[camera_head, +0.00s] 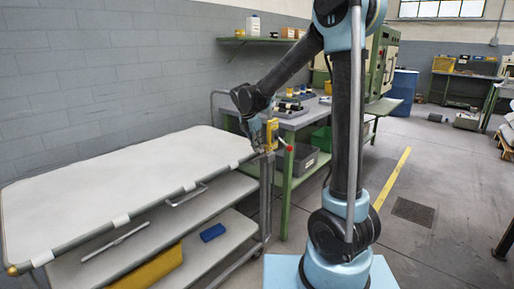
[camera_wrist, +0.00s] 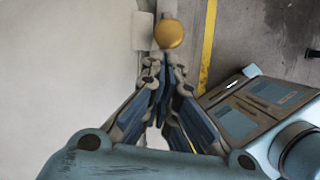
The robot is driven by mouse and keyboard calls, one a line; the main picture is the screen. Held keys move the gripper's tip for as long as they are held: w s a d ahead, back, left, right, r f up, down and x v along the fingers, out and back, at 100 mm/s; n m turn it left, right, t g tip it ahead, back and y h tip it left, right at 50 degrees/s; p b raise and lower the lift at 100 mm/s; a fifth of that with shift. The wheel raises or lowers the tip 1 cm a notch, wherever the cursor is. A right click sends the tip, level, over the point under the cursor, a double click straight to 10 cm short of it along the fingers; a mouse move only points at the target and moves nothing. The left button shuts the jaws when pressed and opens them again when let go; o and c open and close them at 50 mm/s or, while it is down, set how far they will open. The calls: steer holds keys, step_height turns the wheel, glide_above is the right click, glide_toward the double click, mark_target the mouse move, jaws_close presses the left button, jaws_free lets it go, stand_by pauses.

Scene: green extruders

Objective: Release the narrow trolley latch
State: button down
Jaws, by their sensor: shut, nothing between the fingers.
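The trolley (camera_head: 115,180) with a pale flat top stands at the left in the head view. Near its far right corner is a yellow fitting (camera_head: 271,132), with a short lever ending in a red knob (camera_head: 289,148) beside it; I cannot tell for sure which part is the latch. My gripper (camera_head: 258,147) is low over that corner, just left of the yellow fitting. In the wrist view my gripper (camera_wrist: 165,62) is shut and empty, its fingertips together just below a yellow-orange ball (camera_wrist: 169,33). Whether they touch the ball is unclear.
The trolley's lower shelves hold a blue item (camera_head: 213,232) and a yellow item (camera_head: 148,270). A green-framed workbench (camera_head: 305,122) with bins below stands close behind the corner. Open floor with a yellow line (camera_head: 392,178) lies to the right.

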glide_above(268, 151)
steer(key=s+a, duration=0.1)
steer(key=shift+a, duration=0.15)
steer(key=shift+s+a, duration=0.1)
steer(key=shift+s, duration=0.05)
stand_by(0.3)
steer(key=shift+s+a, duration=0.15)
steer(key=shift+s, duration=0.05)
steer(key=s+a+r, duration=0.4)
steer(key=r, duration=0.6)
steer(key=shift+a, duration=0.35)
steer(key=shift+s, duration=0.1)
